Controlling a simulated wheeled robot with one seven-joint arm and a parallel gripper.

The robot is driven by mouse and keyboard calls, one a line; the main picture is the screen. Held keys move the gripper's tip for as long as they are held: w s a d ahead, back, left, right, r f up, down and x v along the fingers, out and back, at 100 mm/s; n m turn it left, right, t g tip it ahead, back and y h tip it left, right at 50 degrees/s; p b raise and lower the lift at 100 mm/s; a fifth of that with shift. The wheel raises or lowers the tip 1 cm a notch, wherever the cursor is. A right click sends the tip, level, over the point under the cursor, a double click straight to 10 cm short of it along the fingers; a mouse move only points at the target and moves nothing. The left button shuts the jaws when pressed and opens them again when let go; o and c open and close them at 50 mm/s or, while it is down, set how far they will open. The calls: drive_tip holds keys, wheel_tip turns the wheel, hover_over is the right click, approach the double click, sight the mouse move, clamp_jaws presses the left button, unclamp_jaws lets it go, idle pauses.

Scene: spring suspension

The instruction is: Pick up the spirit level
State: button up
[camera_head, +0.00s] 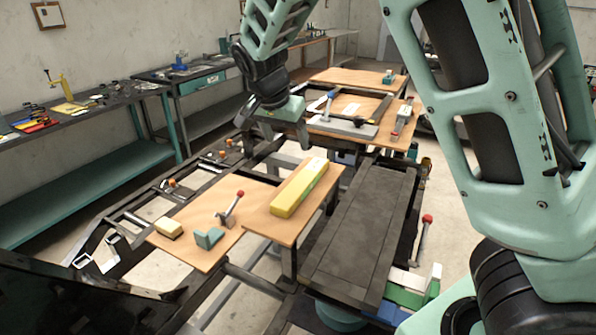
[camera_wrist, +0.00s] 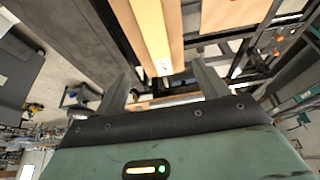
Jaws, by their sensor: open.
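The spirit level is a long yellow bar (camera_head: 299,188) lying on a wooden board (camera_head: 262,224) in the middle of the head view. In the wrist view the yellow bar (camera_wrist: 150,32) runs from the top edge down to the gap between my fingers. My gripper (camera_head: 287,141) is above and beyond the bar's far end, fingers pointing down. In the wrist view my gripper (camera_wrist: 163,84) has its two fingers wide apart with nothing between them. The bar's end appears centred between the fingers but apart from them.
Tools sit on farther boards behind my gripper.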

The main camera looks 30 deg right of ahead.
drive_tip(key=p, duration=0.3)
hover_over(302, 180)
drive_tip(key=a, duration=0.3)
drive_tip(key=f, duration=1)
drive_tip(key=shift+s+d+f, duration=0.25)
drive_tip(key=shift+s, duration=0.15)
drive_tip(key=shift+d+f+p, duration=0.35)
drive_tip(key=shift+f+p, duration=0.1)
drive_tip(key=shift+p, duration=0.2)
drive_tip(key=p+x, duration=0.2)
drive_tip(key=x, duration=0.1)
drive_tip(key=shift+s+d+f, duration=0.1)
drive_tip(key=shift+s+d, duration=0.05)
drive_tip(key=shift+d, duration=0.1)
drive_tip(key=shift+d+f, duration=0.1)
drive_tip(key=shift+f, duration=0.4)
drive_tip(key=c, duration=1.3)
